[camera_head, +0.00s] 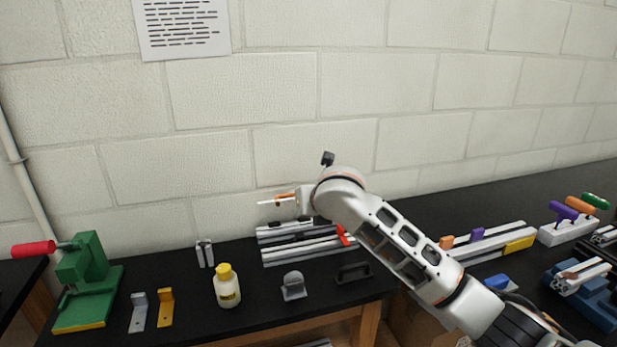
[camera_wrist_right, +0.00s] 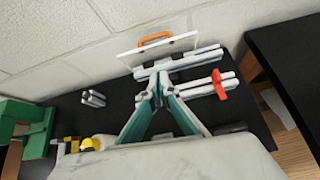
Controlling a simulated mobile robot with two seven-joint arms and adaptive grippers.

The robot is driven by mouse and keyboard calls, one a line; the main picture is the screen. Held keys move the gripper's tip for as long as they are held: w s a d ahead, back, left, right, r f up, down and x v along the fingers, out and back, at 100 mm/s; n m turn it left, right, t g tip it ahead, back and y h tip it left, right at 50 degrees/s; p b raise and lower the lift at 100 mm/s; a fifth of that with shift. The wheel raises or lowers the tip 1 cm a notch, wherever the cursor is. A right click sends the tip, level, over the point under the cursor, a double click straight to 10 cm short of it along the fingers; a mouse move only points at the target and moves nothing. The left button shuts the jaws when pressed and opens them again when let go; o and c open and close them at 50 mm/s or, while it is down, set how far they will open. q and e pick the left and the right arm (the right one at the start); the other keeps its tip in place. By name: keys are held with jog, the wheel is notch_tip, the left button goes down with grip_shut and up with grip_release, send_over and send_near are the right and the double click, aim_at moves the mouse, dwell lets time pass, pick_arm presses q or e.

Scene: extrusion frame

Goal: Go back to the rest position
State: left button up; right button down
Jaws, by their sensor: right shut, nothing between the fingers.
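My right arm (camera_head: 400,240) reaches in from the lower right over the black bench in the head view, its wrist raised near the wall. My right gripper (camera_wrist_right: 160,78) shows in the right wrist view with its two teal-lined fingers meeting at the tips. It is shut and empty, above the bench in front of the aluminium extrusions (camera_wrist_right: 190,62). In the head view the fingers are hidden or cannot be made out. My left gripper is in neither view.
Extrusions (camera_head: 300,250) with a red clamp (camera_head: 342,236) lie under the arm. A yellow-capped bottle (camera_head: 227,290), a green press (camera_head: 88,280) and brackets (camera_head: 165,308) stand to the left. An orange-handled white plate (camera_wrist_right: 150,46) is behind. Purple-clamped extrusions (camera_head: 490,240) lie right.

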jog(key=s+d+f+m+g+h, duration=0.1)
jog(key=s+d+f+m, duration=0.6)
jog(key=s+f+m, duration=0.25)
jog(key=s+d+f+m+h, duration=0.1)
jog(key=s+d+f+m, duration=0.7)
jog(key=f, duration=0.2)
jog(key=s+d+f+m+g+h, duration=0.1)
jog(key=s+d+f+m+h, duration=0.2)
jog(key=s+d+m, duration=0.65)
jog(key=s+d+f+m+g+h, duration=0.1)
jog(key=s+d+f+m+h, duration=0.3)
jog(key=s+d, duration=1.05)
jog(key=w+a+f+m+t+y, duration=0.1)
jog(key=a+f+y, duration=0.3)
jog(key=a, duration=0.4)
jog(key=a+f+m+t+y, duration=0.2)
jog(key=a+f+y, duration=0.2)
jog(key=a+f, duration=0.3)
jog(key=shift+w+a+f, duration=0.15)
jog(key=shift+w+a, duration=0.2)
jog(key=shift+a, duration=0.5)
